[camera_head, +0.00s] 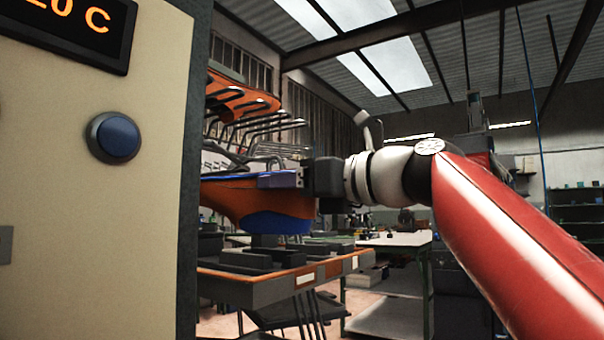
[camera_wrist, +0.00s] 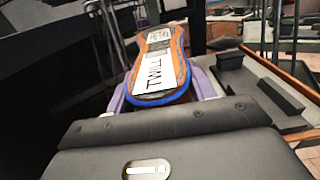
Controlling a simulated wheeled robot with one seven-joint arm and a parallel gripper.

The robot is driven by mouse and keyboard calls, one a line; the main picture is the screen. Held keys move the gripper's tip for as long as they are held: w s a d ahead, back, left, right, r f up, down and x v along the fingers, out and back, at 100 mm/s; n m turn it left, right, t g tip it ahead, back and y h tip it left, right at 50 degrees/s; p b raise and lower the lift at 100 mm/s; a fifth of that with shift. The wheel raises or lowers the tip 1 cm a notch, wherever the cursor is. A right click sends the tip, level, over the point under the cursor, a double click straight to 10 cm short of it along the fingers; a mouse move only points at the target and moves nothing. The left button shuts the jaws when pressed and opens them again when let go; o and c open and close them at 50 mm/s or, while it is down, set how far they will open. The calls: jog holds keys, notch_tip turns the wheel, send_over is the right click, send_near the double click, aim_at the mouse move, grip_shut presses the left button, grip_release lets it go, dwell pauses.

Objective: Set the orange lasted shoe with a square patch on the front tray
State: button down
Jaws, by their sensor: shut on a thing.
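The orange shoe (camera_head: 235,200) has a blue heel or toe end and a blue upper edge. My gripper (camera_head: 280,180) is shut on its near end and holds it level over the front tray (camera_head: 228,289). In the wrist view the shoe (camera_wrist: 160,72) lies between my two purple fingers, showing a white label with black letters, a darker square area further along, and an orange and blue rim. Its far end in the head view is hidden behind the machine panel.
A cream machine panel (camera_head: 90,220) with a blue button (camera_head: 114,137) stands close on the left and blocks the view. An orange rack with bent dark rods (camera_head: 245,105) is above the shoe. A workbench (camera_head: 395,240) stands behind.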

aim_at(312, 216)
jog(key=shift+p+x, duration=1.35)
jog(key=shift+x, duration=0.7)
notch_tip(312, 216, down, 3)
jog(key=b, duration=0.3)
jog(key=shift+f, duration=0.2)
jog(key=shift+f+b, duration=0.65)
jog(key=shift+b, duration=0.2)
jog(key=shift+c, duration=2.2)
grip_release()
jog(key=shift+d+f, duration=0.1)
jog(key=shift+f, duration=0.05)
jog(key=b+v, duration=0.5)
jog(key=v, duration=0.1)
jog(key=shift+s+d, duration=0.3)
jog(key=shift+d, duration=0.05)
jog(key=shift+s+d, duration=0.25)
jog(key=shift+d, duration=0.15)
